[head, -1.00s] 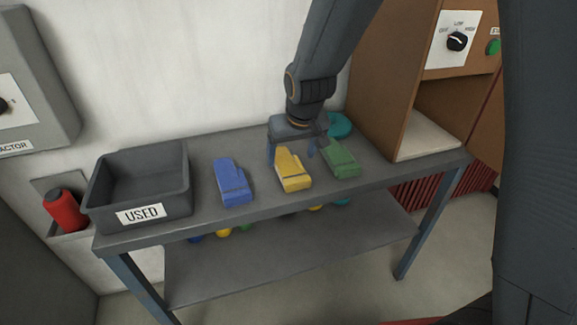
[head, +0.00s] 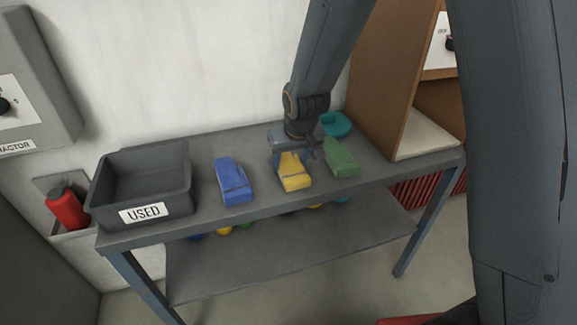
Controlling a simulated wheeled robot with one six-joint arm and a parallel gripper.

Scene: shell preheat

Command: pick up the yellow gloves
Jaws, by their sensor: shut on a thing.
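The yellow gloves (head: 294,176) lie on the grey bench top, between the blue gloves (head: 233,182) and the green gloves (head: 341,158). My gripper (head: 294,160) is down at the far end of the yellow gloves, with its fingers on either side of them. It is shut on them, and its body hides their far part. The near end of the yellow gloves still appears to rest on the bench.
A grey bin (head: 186,205) labelled USED stands on the bench's left. A teal item (head: 335,124) lies behind the green gloves. A brown cabinet (head: 385,85) with an open bay stands at the right. A lower shelf (head: 290,255) is under the bench.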

